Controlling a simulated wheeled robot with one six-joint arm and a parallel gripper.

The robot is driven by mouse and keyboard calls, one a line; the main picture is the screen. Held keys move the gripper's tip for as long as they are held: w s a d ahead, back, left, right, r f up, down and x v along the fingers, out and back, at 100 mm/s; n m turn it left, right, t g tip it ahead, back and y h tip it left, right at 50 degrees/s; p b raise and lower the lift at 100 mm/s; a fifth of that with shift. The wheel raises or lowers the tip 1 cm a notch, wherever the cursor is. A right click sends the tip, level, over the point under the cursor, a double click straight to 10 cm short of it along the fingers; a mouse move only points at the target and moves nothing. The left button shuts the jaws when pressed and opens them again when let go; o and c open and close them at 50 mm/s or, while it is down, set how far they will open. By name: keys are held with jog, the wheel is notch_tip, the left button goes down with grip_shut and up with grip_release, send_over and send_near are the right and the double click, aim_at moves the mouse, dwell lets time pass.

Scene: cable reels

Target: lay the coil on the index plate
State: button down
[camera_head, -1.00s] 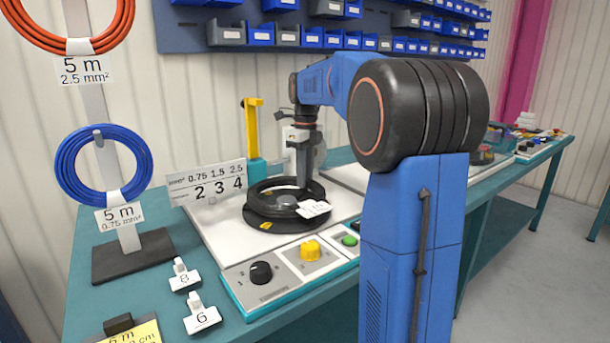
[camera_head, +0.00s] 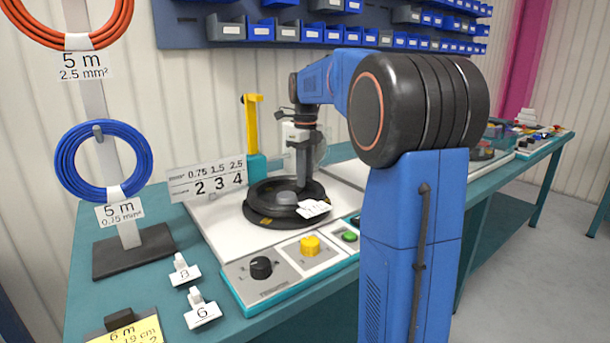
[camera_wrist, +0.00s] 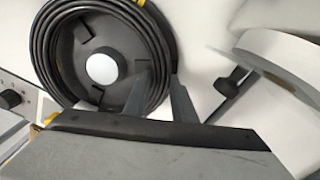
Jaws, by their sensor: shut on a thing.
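The black coil (camera_head: 266,207) lies low around the grey hub (camera_head: 286,198) of the dark round index plate (camera_head: 262,221), with a white tag on its right side. In the wrist view the coil (camera_wrist: 46,55) rings the pale hub (camera_wrist: 102,68), and the plate (camera_wrist: 122,47) shows inside it. My gripper (camera_head: 303,184) reaches down at the back right of the coil. In the wrist view its two fingers (camera_wrist: 160,97) straddle the coil's strand and are shut on it. Whether the coil's underside touches the plate everywhere is hidden.
A control panel with a black knob (camera_head: 261,267) and a yellow knob (camera_head: 310,244) stands in front. A yellow upright post (camera_head: 252,125) and a number sign (camera_head: 207,181) stand behind. A blue coil hangs on a stand (camera_head: 131,236) at the left.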

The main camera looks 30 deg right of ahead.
jog(key=shift+f, duration=0.15)
jog(key=c, duration=0.7)
grip_release()
jog(key=shift+c, duration=0.2)
jog(key=shift+r, duration=4)
